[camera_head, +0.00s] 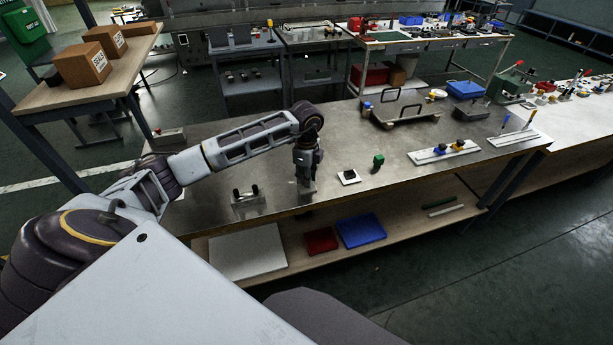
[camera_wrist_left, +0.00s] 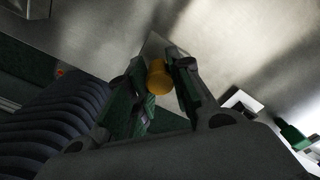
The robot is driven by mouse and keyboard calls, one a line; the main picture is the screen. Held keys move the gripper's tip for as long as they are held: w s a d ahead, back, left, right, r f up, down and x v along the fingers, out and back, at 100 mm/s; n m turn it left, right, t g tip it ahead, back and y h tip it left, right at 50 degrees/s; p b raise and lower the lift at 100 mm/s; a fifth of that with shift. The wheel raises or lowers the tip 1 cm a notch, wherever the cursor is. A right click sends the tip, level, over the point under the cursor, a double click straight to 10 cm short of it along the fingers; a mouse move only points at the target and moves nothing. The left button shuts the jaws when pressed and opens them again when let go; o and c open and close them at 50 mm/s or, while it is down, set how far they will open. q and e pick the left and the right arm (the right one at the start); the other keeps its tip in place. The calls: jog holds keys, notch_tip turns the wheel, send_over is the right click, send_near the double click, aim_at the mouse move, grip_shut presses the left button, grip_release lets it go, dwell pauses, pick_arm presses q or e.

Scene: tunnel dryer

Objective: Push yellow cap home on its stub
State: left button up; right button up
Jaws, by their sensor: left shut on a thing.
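My left gripper (camera_head: 306,178) points down over the steel table top, near its front edge. In the left wrist view it also shows (camera_wrist_left: 160,72), with its fingers on either side of the yellow cap (camera_wrist_left: 158,79), shut on it. In that view a pale metal plate (camera_wrist_left: 153,48) lies just beyond the cap. In the head view a small metal piece (camera_head: 307,188) shows under the fingertips, and the cap is hidden by the gripper. The stub cannot be made out, so I cannot tell whether the cap touches it. My right gripper is in neither view.
A metal block with dark knobs (camera_head: 248,198) stands left of the gripper. A white plate with a dark piece (camera_head: 349,177) and a green block (camera_head: 378,162) stand to the right. A handled tray (camera_head: 384,117) lies behind.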

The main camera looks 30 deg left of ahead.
pick_arm(q)
jog(key=shift+f, duration=0.35)
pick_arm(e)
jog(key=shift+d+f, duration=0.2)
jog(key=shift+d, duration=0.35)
pick_arm(q)
jog(key=shift+f, duration=0.15)
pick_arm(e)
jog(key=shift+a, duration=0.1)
pick_arm(q)
jog(key=o, duration=0.9)
jog(key=shift+r, duration=0.95)
notch_tip(320, 180, up, 10)
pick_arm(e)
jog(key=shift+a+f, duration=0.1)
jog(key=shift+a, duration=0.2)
